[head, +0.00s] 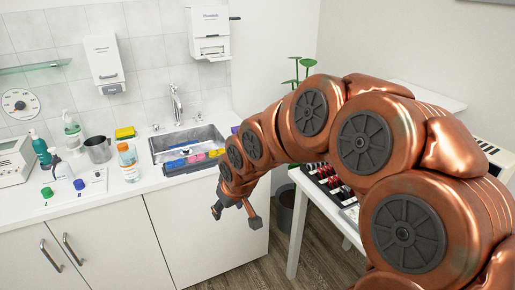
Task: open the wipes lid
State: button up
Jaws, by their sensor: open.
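I cannot pick out a wipes container or its lid for certain. A bottle or canister with an orange cap (123,147) stands upright on the counter left of the sink; its label is too small to read. My gripper (236,217) is open, with its two fingers spread apart and nothing seen between them. It hangs in front of the cabinet's right end, right of and below the sink, apart from the orange-capped bottle. My copper arm hides part of the room behind it.
A white side table (297,226) with dark racks stands behind my arm, near a bin (285,209).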

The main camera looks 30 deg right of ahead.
jog(key=w+d+f+t+b, duration=0.1)
jog(key=w+d+t, duration=0.3)
jog(key=w, duration=0.6)
jog(key=w+d+f+t+b, duration=0.1)
jog(key=w+d+f+t, duration=0.15)
jog(key=w+d, duration=0.65)
jog(key=w+d+f+m+t+h+b, duration=0.1)
jog(key=w+d+f+t, duration=0.15)
jog(key=d, duration=0.55)
jog(key=w+d+f+m+t+h+b, duration=0.1)
jog(key=w+d+t+b, duration=0.2)
jog(key=d, duration=0.4)
jog(key=shift+t, duration=0.5)
jog(key=shift+w+d+p, duration=0.2)
jog(key=shift+w+p, duration=0.6)
jog(key=shift+w, duration=1.2)
jog(key=shift+w+d+p, duration=0.2)
jog(key=shift+w+p, duration=0.6)
jog(key=shift+w, duration=1.2)
jog(key=shift+c, duration=0.4)
grip_shut()
